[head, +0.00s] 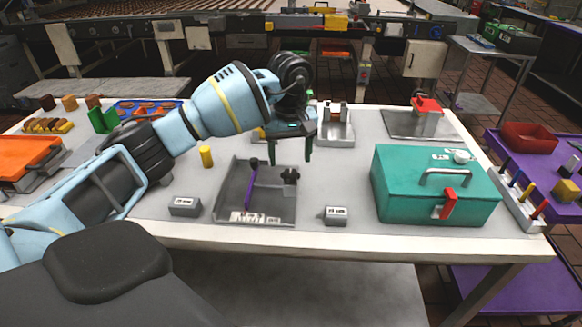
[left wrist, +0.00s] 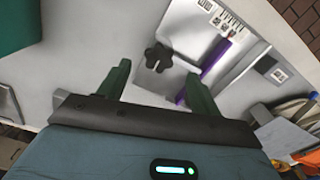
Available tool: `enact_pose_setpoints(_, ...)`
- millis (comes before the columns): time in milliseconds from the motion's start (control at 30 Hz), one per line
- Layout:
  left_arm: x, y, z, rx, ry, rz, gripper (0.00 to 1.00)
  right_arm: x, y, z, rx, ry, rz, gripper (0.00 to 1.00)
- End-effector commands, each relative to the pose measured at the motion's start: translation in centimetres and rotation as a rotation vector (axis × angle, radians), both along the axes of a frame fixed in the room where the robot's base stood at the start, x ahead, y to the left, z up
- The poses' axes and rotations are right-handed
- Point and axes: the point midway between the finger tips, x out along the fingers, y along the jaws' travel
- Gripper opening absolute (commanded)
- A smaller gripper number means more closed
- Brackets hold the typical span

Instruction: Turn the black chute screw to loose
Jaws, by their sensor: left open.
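The black chute screw (head: 290,176) is a lobed knob at the right side of a grey tray-like chute (head: 275,211) on the table. It also shows in the left wrist view (left wrist: 158,58), between the fingertips in the picture. My left gripper (head: 290,160) is open, with its green fingers pointing down just above the screw. In the left wrist view the open fingers (left wrist: 159,72) stand one to each side of the knob; I cannot tell whether they touch it. My right gripper is not in view.
A purple bar with a black knob (head: 250,190) lies in the chute, left of the screw. Small grey labelled blocks (head: 336,215) (head: 185,206) stand on both sides. A teal toolbox (head: 410,195) stands to the right and a yellow cylinder (head: 206,157) to the left.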

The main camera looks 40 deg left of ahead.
Motion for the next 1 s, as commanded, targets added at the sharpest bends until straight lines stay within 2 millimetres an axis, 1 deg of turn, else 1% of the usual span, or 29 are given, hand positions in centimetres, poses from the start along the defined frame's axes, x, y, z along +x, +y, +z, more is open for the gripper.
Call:
enact_pose_setpoints(33,0.0,0.0,-0.8,-0.001,0.001,0.000,0.64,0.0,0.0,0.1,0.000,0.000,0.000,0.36)
enact_pose_setpoints(100,-0.1,0.0,-1.9,-0.001,0.002,0.000,0.64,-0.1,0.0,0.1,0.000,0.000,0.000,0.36)
enact_pose_setpoints(200,0.0,0.0,-3.0,-0.001,0.001,-0.001,0.64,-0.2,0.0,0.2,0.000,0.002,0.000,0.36)
enact_pose_setpoints(300,0.0,-0.1,-3.8,-0.002,-0.001,-0.001,0.64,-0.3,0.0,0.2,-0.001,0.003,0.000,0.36)
enact_pose_setpoints(433,0.0,-0.1,-4.3,-0.001,-0.001,-0.001,0.64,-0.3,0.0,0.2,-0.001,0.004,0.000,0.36)
enact_pose_setpoints(667,0.0,-0.1,-4.4,-0.001,-0.001,-0.001,0.64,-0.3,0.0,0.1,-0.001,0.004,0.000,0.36)
enact_pose_setpoints(767,0.0,-0.1,-4.4,-0.001,-0.001,-0.001,0.53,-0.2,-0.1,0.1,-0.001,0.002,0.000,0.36)
enact_pose_setpoints(1000,0.0,-0.1,-4.3,-0.001,-0.001,-0.001,0.21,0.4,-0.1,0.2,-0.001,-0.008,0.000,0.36)
